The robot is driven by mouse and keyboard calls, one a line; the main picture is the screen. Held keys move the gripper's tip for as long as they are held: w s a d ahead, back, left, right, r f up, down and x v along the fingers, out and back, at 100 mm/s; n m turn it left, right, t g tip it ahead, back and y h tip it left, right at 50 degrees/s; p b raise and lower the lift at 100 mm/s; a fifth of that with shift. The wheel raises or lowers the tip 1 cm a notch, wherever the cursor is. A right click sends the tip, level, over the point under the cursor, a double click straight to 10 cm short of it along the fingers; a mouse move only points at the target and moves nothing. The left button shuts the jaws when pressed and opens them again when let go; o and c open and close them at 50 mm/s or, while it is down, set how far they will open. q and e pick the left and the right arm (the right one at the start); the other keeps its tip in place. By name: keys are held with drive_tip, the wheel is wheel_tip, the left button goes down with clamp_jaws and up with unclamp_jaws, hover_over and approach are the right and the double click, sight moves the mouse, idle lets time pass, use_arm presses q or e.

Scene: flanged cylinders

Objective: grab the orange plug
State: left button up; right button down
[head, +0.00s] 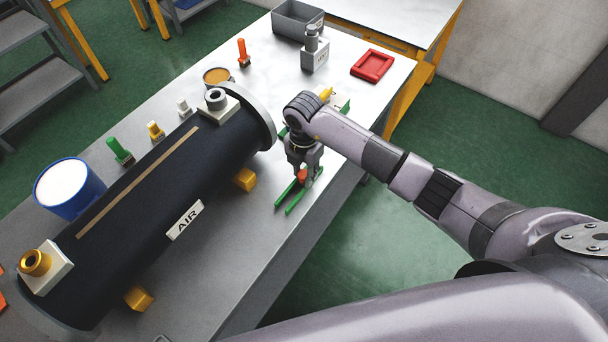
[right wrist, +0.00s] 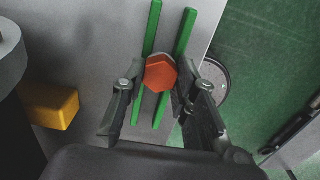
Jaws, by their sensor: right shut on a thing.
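My right gripper (head: 304,170) is low over the near right part of the table, shut on an orange plug (head: 303,175). In the right wrist view the plug's orange-red hexagonal top (right wrist: 160,73) sits between the two fingers (right wrist: 150,88). Two parallel green bars (head: 292,189) lie at the plug, one on each side; they also show in the right wrist view (right wrist: 149,35). The plug's lower part is hidden, so I cannot tell if it touches the table. Another orange peg-like piece (head: 243,52) stands at the back of the table. My left gripper is not in view.
A large black cylinder (head: 150,205) labelled AIR rests on yellow blocks (head: 244,180), left of my gripper. Green (head: 119,151), yellow (head: 155,130) and white (head: 184,107) plugs stand behind it. A red tray (head: 372,65) and grey bin (head: 296,20) are at the back. The table's edge lies close on the right.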

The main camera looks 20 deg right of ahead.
drive_tip(key=shift+r, duration=0.15)
drive_tip(key=shift+w+r, duration=0.1)
drive_tip(key=shift+r, duration=0.55)
wheel_tip(320, 180, up, 8)
drive_tip(key=b, duration=0.3)
wheel_tip(320, 180, up, 10)
drive_tip(key=r, duration=0.1)
hover_over(304, 173)
drive_tip(key=shift+f, duration=0.25)
